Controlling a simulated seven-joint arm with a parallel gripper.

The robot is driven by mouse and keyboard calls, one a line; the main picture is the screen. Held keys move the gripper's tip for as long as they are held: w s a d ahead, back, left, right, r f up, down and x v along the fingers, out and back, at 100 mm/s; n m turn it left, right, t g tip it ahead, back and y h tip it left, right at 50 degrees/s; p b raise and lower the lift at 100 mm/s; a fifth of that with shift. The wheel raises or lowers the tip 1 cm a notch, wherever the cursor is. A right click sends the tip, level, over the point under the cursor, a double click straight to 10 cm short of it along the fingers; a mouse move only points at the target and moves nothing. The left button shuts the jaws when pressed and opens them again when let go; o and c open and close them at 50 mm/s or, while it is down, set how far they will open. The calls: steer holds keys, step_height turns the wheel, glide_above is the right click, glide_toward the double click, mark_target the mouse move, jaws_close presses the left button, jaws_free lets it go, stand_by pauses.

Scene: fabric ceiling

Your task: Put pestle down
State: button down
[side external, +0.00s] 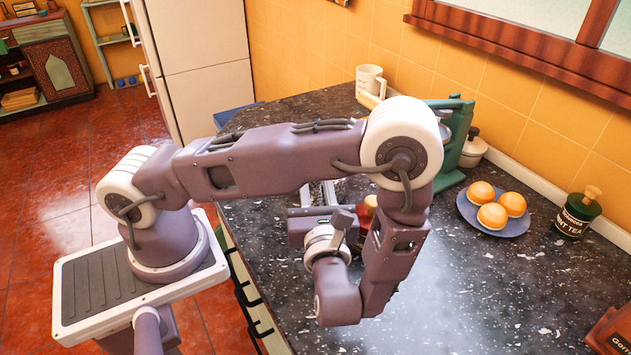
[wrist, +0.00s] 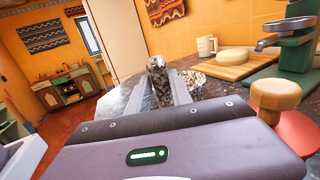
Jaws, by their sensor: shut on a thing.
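The pestle (wrist: 157,72) is a speckled grey-brown piece with a rounded end, seen in the wrist view between my fingers. My gripper (wrist: 165,95) is shut on it. In the side view my gripper (side external: 320,192) is above the dark speckled counter (side external: 500,290), partly behind my own arm, and I cannot make out the pestle there. A speckled piece (wrist: 193,80) shows just right of the fingers in the wrist view; I cannot tell whether it belongs to the pestle or is separate. The gap between the pestle and the counter cannot be judged.
A wooden-knobbed red container (wrist: 276,95) stands close to my gripper's right. The front counter is clear.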

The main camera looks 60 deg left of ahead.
steer(key=c, duration=1.1)
jaws_free()
steer(key=shift+c, duration=0.2)
